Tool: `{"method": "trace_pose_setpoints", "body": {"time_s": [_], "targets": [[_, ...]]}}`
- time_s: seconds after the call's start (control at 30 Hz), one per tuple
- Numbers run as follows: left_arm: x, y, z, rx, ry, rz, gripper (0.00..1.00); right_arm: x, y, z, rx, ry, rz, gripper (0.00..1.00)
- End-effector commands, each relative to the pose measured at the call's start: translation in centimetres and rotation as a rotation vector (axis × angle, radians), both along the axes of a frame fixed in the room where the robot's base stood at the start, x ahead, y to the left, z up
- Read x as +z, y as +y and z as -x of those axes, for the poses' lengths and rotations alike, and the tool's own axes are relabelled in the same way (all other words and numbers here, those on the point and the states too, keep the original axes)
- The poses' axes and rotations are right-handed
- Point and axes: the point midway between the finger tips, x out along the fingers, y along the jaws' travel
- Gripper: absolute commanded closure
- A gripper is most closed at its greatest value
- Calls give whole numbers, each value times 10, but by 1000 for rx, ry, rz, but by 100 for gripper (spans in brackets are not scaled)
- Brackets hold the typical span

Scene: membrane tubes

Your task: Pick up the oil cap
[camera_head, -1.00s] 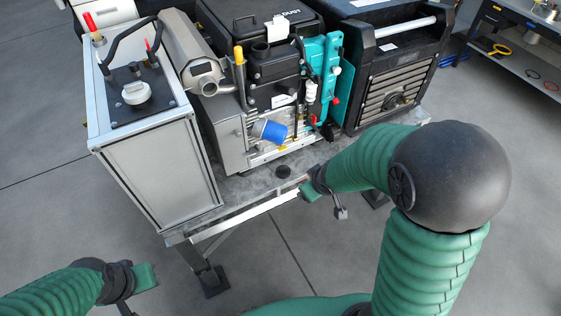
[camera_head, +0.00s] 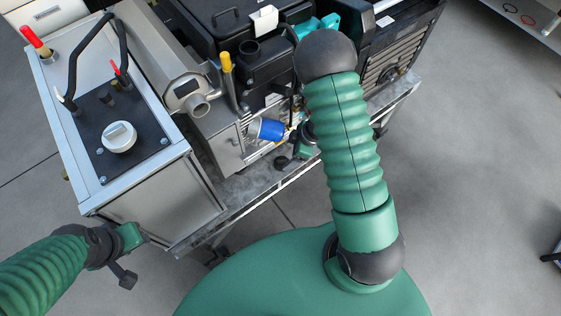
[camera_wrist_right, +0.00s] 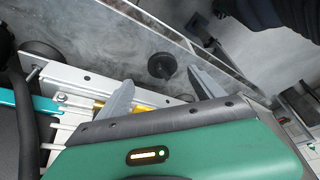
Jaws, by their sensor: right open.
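The oil cap, a small black round cap (camera_head: 281,162), lies on the grey metal bench top near its front edge. In the right wrist view the cap (camera_wrist_right: 161,66) shows as a dark disc beyond and between the fingertips, with nothing gripped. My right gripper (camera_head: 293,152) is beside the cap, partly hidden by its own arm; in the right wrist view its two grey fingers (camera_wrist_right: 160,80) are spread open. I cannot tell the exact gap to the cap. My left gripper (camera_head: 140,238) is at the lower left, beside the grey cabinet and away from the cap; its fingers are unclear.
The engine with a blue filter (camera_head: 266,129) stands just behind the cap. A grey cabinet (camera_head: 150,185) with a white cap (camera_head: 119,137) on top stands left. A black generator (camera_head: 385,65) is at the right. Floor is open in front of the bench.

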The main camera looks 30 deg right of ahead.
Motion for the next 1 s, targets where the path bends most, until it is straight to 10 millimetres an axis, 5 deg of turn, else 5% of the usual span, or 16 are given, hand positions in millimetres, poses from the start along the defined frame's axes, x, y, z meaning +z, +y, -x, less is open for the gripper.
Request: {"method": "trace_pose_setpoints", "body": {"time_s": [0.33, 0.6, 1.0], "targets": [[-6, 0, 1, 0, 1, 0, 64, -48, 14, -12, 0, 1, 1, 23], [-6, 0, 0, 0, 1, 0, 64, -53, 16, -15, -2, -2, 0, 23], [-6, 0, 1, 0, 1, 0, 64, -52, 16, -14, -2, -1, 1, 75]]}}
